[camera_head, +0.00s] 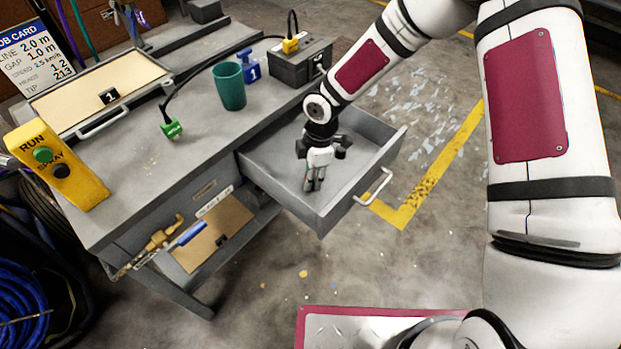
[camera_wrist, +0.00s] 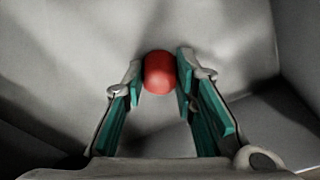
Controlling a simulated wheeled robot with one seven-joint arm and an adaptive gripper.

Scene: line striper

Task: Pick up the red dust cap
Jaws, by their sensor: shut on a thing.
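The red dust cap (camera_wrist: 160,73) shows in the wrist view as a small round red piece between the two fingertips. My gripper (camera_wrist: 161,80) has teal-lined fingers, shut on the cap from left and right. In the head view my gripper (camera_head: 314,184) points down inside the open grey drawer (camera_head: 350,195). The cap cannot be made out in the head view. Whether it touches the drawer floor is not clear.
The drawer walls surround my gripper.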

